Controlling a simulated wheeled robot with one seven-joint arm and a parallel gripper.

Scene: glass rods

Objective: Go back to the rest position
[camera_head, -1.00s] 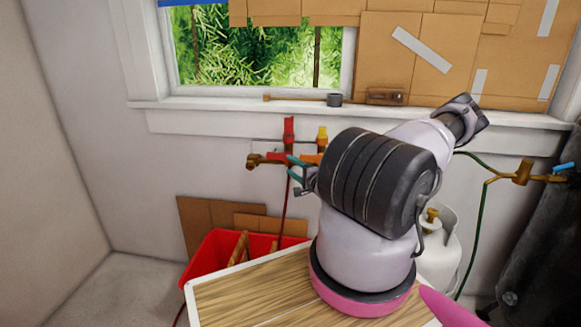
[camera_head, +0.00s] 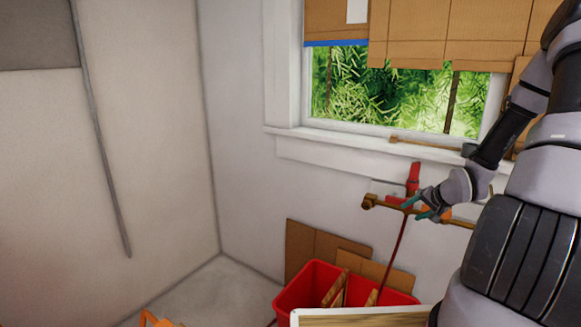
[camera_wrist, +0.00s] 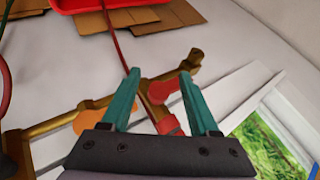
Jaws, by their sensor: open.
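My gripper (camera_head: 426,204) is at the right of the head view, its teal fingers spread, in front of a brass pipe (camera_head: 376,202) below the window. In the wrist view my gripper (camera_wrist: 160,75) is open, with no object held between its fingers. The pipe (camera_wrist: 183,69) and a red handle (camera_wrist: 165,90) show behind and between the fingertips. I cannot tell whether the fingers touch them. No glass rods are in view.
A red bin (camera_head: 305,287) stands on the floor by flat cardboard (camera_head: 312,250). A wooden tabletop (camera_head: 350,319) shows at the bottom edge. A window (camera_head: 400,92) with a sill is above the pipe. The floor at the left corner looks mostly clear.

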